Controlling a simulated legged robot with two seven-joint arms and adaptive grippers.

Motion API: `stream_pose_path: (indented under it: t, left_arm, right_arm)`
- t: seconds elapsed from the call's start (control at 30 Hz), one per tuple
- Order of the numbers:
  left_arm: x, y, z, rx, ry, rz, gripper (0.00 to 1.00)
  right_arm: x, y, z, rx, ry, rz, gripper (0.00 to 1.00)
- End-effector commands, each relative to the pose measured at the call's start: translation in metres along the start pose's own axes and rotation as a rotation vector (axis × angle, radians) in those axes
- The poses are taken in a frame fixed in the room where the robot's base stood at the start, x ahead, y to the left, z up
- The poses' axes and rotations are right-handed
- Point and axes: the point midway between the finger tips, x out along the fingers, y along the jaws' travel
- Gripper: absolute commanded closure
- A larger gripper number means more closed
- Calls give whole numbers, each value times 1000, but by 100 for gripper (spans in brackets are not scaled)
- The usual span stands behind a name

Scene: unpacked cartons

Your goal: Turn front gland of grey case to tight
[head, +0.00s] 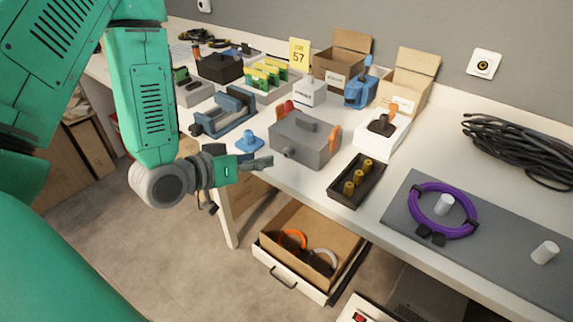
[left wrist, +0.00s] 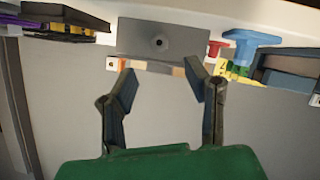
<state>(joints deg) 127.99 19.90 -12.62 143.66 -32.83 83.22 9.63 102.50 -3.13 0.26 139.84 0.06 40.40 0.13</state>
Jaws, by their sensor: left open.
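The grey case (head: 312,147) stands near the table's front edge, with a block on its lid. Its front gland (head: 289,152) sticks out of the face toward my left arm. My left gripper (head: 268,163) is in front of that face, apart from the gland, its fingers pointing at the case. In the left wrist view, which looks upside down, the case (left wrist: 135,38) lies beyond the fingertips. The gland (left wrist: 159,43) shows as a dark round spot between and beyond the two fingers. The left gripper (left wrist: 160,68) is open and empty. My right gripper is not in view.
A blue knob-like part (head: 249,142) stands left of the case. A black tray (head: 345,198) with yellow-brown cylinders sits to its right. A blue vise-like fixture (head: 225,112) is further left. Below the table edge is an open drawer (head: 318,290) with a carton in it.

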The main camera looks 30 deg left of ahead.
Motion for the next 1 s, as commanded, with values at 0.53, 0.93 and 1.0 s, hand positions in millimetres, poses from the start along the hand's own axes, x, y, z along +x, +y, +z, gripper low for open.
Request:
stream_pose_path:
  t: [0.53,0.93,1.0]
  left_arm:
    - [84,0,0,1,1,-1,58]
    - [91,0,0,-1,0,-1,58]
    - [91,0,0,-1,0,-1,82]
  right_arm:
    - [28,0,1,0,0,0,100]
    - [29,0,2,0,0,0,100]
    - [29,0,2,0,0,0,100]
